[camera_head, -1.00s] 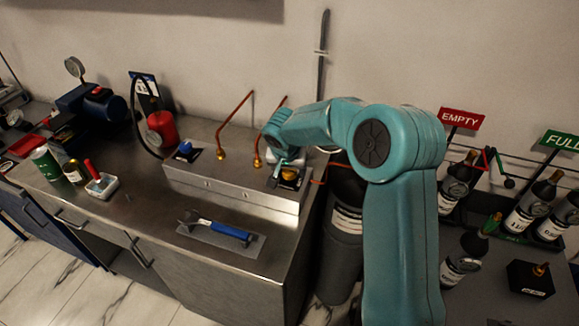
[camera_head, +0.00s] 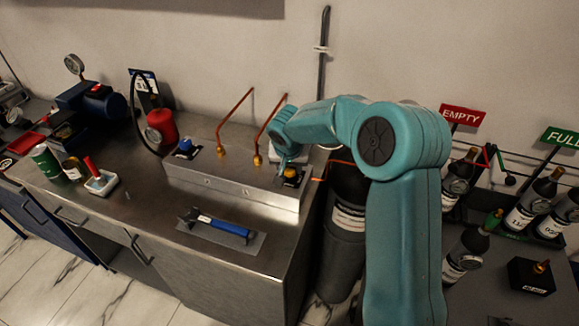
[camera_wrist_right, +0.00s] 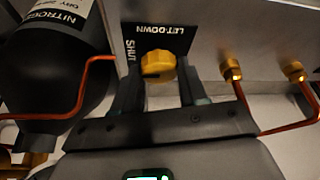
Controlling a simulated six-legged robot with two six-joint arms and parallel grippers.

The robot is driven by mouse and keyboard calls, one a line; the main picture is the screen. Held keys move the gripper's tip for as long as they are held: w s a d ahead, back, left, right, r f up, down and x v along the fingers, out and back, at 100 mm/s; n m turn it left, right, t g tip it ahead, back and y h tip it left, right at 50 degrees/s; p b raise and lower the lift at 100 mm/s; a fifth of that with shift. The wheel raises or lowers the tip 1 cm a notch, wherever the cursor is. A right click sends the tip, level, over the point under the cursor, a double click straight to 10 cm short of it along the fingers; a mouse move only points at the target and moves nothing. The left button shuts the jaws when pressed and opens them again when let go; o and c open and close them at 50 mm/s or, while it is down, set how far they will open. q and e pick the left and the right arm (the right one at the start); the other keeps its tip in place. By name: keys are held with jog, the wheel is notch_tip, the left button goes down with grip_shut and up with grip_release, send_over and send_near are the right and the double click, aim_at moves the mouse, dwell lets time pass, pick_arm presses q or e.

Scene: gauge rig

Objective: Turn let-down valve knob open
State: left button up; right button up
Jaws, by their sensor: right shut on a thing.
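The yellow let-down valve knob (camera_head: 291,173) sits at the right end of the steel manifold block (camera_head: 235,186). In the right wrist view the knob (camera_wrist_right: 158,65) is in front of a black plate (camera_wrist_right: 160,38) lettered LET-DOWN, with SHUT at its left side. My right gripper (camera_head: 289,163) reaches down from above and is shut on the knob. In the right wrist view the gripper's (camera_wrist_right: 157,78) two dark fingers stand on either side of the knob. Part of the knob and its plate are hidden in the head view. My left gripper is not in view.
A blue knob (camera_head: 185,146) sits at the block's left end. Copper pipes (camera_head: 235,118) rise from the block. A blue-handled tool (camera_head: 220,226) lies on a mat in front. A dark nitrogen cylinder (camera_head: 345,220) stands right of the bench; bottles stand beyond it.

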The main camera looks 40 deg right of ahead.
jog(key=shift+r+n+t+y, duration=0.1)
jog(key=shift+n+t+y, duration=0.2)
jog(key=shift+n, duration=0.8)
jog(key=shift+d+n+t+y+p, duration=0.1)
jog(key=shift+n+t+y+p, duration=0.25)
jog(key=shift+n, duration=0.6)
jog(key=shift+n+t+y+p, duration=0.1)
jog(key=shift+n+y+p, duration=0.15)
jog(key=shift+n+p, duration=0.5)
jog(key=shift+n, duration=0.3)
jog(key=o, duration=0.8)
jog(key=shift+c, duration=0.2)
jog(key=shift+o, duration=1.4)
jog(key=shift+s, duration=0.1)
jog(key=b+v, duration=0.2)
jog(key=v, duration=1.4)
jog(key=shift+r, duration=0.25)
